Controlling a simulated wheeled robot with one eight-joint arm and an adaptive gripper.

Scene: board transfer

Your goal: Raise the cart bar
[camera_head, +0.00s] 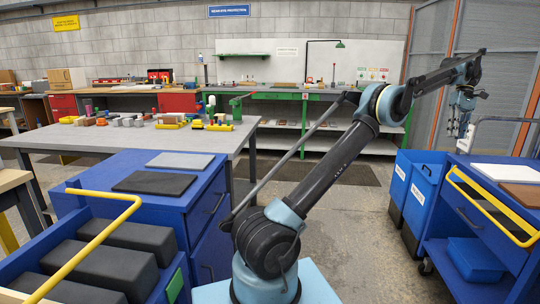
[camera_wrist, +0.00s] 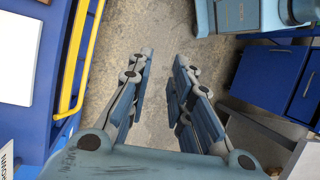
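The blue cart (camera_head: 465,258) stands at the right in the head view, and a yellow bar (camera_head: 487,207) runs along its near side, around the height of its top. The same yellow bar (camera_wrist: 75,62) shows at the left in the wrist view, beside the cart's blue edge. My gripper (camera_head: 461,116) hangs above and behind the cart's far left corner in the head view. In the wrist view its two fingers (camera_wrist: 164,58) point down, spread apart, with bare floor between them. The bar is to the left of the fingers there and not touching them.
A white board (camera_head: 507,173) and a brown board (camera_head: 524,194) lie on the cart, with a blue box (camera_head: 475,259) on its lower shelf. Blue bins (camera_head: 415,194) stand left of it. A blue cabinet (camera_head: 203,205) and another yellow bar (camera_head: 97,243) are at the left.

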